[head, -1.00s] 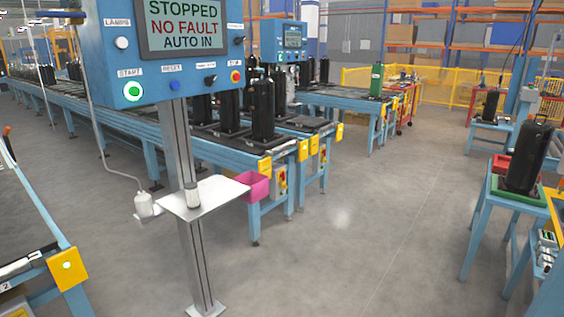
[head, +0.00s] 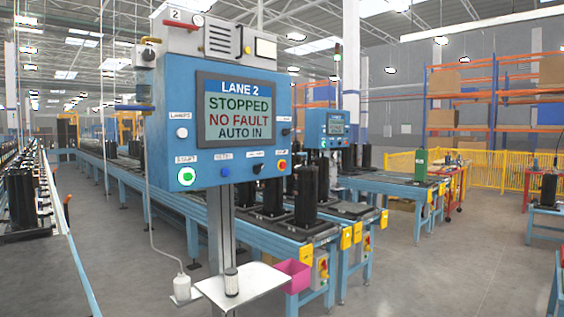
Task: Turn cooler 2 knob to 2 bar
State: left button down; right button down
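A grey cooler unit (head: 222,41) with a "2" label (head: 176,14) sits on top of the blue Lane 2 control panel (head: 160,100). A dark round knob (head: 148,54) is at the unit's left side, under a small yellow fitting (head: 150,40). I cannot tell for sure that it is the cooler knob, and its setting is too small to read. A small round gauge (head: 197,20) and a red part (head: 180,24) are on the unit's upper left. The panel screen (head: 237,108) reads STOPPED, NO FAULT, AUTO IN. Neither gripper is in view.
A post with a metal shelf (head: 258,282) stands below the panel. A pink bin (head: 294,275) is beside it. A conveyor (head: 290,227) with black cylinders runs behind. A rail at the left edge slopes inward. Grey floor (head: 440,270) is open to the right.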

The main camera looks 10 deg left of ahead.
aim_at(148, 55)
jog(key=u, duration=0.65)
jog(key=l+u, duration=0.1)
jog(key=l, duration=0.15)
jog(key=k, duration=0.05)
